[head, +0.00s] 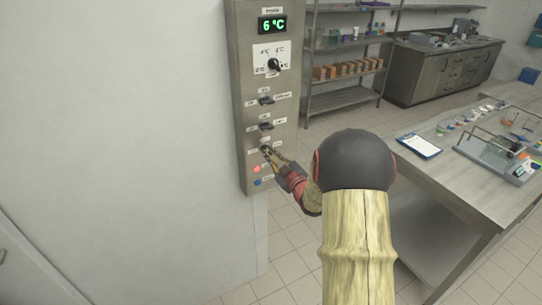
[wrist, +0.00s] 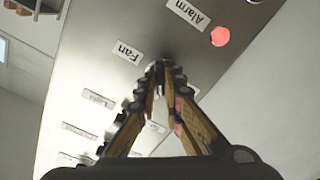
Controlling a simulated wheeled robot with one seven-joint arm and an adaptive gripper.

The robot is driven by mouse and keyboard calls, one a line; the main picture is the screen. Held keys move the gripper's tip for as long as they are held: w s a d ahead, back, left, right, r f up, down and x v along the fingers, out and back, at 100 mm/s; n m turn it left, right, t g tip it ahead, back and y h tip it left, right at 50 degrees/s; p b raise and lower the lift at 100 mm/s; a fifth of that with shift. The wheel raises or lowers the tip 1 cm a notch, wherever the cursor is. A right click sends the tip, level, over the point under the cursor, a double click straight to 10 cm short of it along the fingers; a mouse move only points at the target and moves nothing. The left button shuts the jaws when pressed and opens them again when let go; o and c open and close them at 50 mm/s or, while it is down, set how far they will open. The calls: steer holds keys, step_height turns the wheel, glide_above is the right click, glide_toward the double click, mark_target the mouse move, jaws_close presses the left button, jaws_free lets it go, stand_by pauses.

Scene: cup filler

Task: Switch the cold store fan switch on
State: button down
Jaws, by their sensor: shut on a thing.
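The grey control panel (head: 241,120) hangs on the white wall. It bears several switches. The lowest one, the fan switch (head: 264,149), is at the fingertips of my gripper (head: 268,152). In the wrist view my gripper (wrist: 160,70) has its fingertips together on the switch, beside the "Fan" label (wrist: 128,50). The fingers hide most of the switch, so I cannot tell which way it is set.
Above are two other switches (head: 266,100) (head: 266,126), a dial (head: 273,65) and a display (head: 272,25) reading 6 °C. A red alarm light (wrist: 220,37) is close to the gripper. A steel table (head: 450,170) stands to the right.

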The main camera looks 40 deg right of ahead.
steer(key=m+p, duration=0.1)
steer(key=m, duration=0.5)
steer(key=shift+f+m, duration=0.1)
steer(key=shift+m, duration=0.3)
stand_by(0.4)
steer(key=c, duration=1.9)
jaws_free()
steer(key=shift+s, duration=0.1)
steer(key=v, duration=1.1)
steer(key=shift+s+a, duration=0.2)
steer(key=shift+s, duration=0.2)
